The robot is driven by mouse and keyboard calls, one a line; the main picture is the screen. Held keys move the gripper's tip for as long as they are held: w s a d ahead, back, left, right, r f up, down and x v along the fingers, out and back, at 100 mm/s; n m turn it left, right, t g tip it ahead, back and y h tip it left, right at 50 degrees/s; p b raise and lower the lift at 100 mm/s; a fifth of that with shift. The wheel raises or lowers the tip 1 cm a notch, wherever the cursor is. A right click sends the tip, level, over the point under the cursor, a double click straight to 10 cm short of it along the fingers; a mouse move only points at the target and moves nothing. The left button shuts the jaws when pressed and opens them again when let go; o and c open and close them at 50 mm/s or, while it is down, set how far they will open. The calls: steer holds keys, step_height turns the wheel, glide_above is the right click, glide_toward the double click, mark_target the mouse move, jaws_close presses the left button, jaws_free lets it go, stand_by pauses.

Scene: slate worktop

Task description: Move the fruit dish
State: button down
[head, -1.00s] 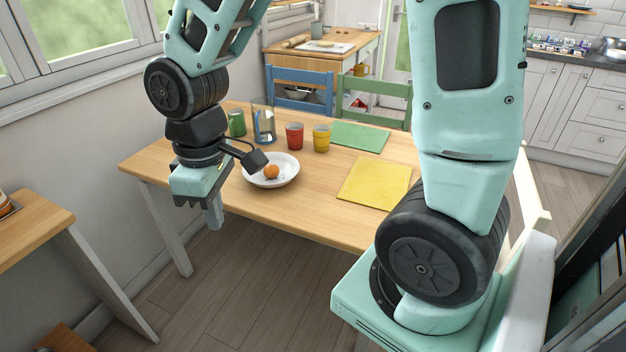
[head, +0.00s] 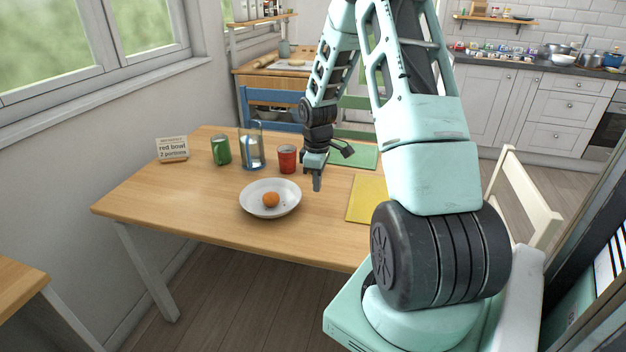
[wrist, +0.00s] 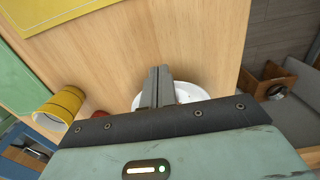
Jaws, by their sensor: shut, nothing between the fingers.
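The fruit dish (head: 254,206) is a white, shallow round dish with one orange fruit (head: 271,200) in it. It stands near the front edge of the wooden table. My gripper (head: 317,186) is shut and empty, pointing down to the right of the dish in the head view, apart from it. In the wrist view, the dish (wrist: 194,92) shows just beyond my shut fingers (wrist: 158,72), which hide part of it. The orange fruit does not show there.
Behind the dish stand a green can (head: 221,150), a glass jug (head: 251,152), a red cup (head: 286,159) and a sign (head: 172,149) reading "red bowl 2 portions". The yellow cup (wrist: 58,110) shows in the wrist view. A yellow mat (head: 366,199) and green mat (head: 362,157) lie right.

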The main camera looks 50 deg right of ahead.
step_height(320, 180, down, 7)
steer(key=shift+w+a, duration=0.1)
steer(key=shift+w+a+r+p, duration=0.1)
steer(key=shift+w+a+p, duration=0.15)
steer(key=shift+w, duration=0.4)
steer(key=shift+w+a+r+p, duration=0.1)
steer(key=shift+w+a+p, duration=0.15)
steer(key=shift+w, duration=0.35)
steer(key=shift+w+a, duration=0.2)
steer(key=shift+w, duration=0.35)
